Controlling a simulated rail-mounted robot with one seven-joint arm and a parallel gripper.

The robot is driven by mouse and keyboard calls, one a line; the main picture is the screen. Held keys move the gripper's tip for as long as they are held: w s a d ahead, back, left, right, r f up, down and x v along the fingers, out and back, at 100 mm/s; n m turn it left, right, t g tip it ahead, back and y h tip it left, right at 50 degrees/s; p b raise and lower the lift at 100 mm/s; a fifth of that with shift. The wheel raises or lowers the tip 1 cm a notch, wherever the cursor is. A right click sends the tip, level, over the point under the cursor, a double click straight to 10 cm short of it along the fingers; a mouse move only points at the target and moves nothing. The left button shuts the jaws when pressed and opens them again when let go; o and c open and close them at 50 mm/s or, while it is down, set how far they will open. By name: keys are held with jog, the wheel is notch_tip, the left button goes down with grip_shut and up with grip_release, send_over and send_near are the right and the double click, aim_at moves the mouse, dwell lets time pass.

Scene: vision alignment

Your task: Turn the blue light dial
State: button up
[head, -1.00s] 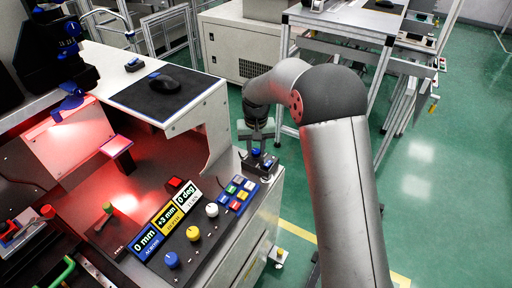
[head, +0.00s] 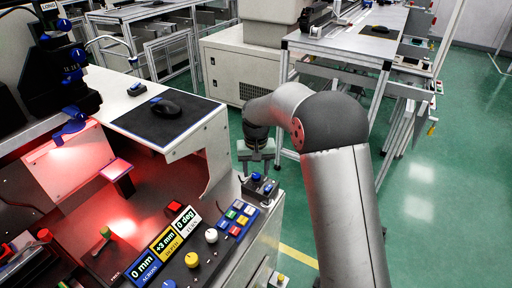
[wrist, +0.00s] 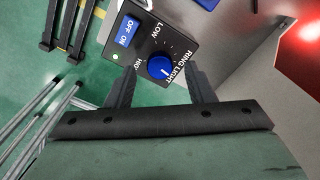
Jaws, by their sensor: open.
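The blue round light dial (wrist: 160,67) sits on a black control box (wrist: 142,38) marked RING LIGHT, LOW and HIGH. A white pointer line shows on the dial. A blue ON/OFF switch (wrist: 127,29) and a lit green lamp are on the same box. In the head view the dial (head: 256,177) and its box are small, at the right end of the console. My gripper (wrist: 160,73) is open, with one fingertip on each side of the dial; I cannot tell whether they touch it. In the head view my gripper (head: 257,163) is just above the box.
The console has yellow, white and blue knobs, with coloured buttons (head: 238,217) close left of the box. A black mouse (head: 165,107) lies on a pad on the raised shelf. Green floor is open to the right.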

aim_at(256, 175)
notch_tip(256, 175, up, 16)
jog(key=p, duration=0.1)
dwell(0.4)
jog(key=s+d+r+p, duration=0.3)
jog(key=s+d, duration=0.2)
jog(key=s, duration=0.2)
jog(key=s+d+r+p, duration=0.2)
jog(key=s+d, duration=0.3)
jog(key=s, duration=0.3)
jog(key=s+d+f+p, duration=0.1)
jog(key=s+d+f, duration=0.1)
jog(key=s, duration=0.7)
jog(key=s+d+f+m+p, duration=0.1)
jog(key=s+d, duration=0.3)
jog(key=s, duration=0.5)
jog(key=shift+d+f+p, duration=0.25)
jog(key=shift+f+p, duration=0.3)
jog(key=shift+p, duration=0.1)
jog(key=shift+d+m, duration=0.1)
jog(key=shift+m, duration=0.2)
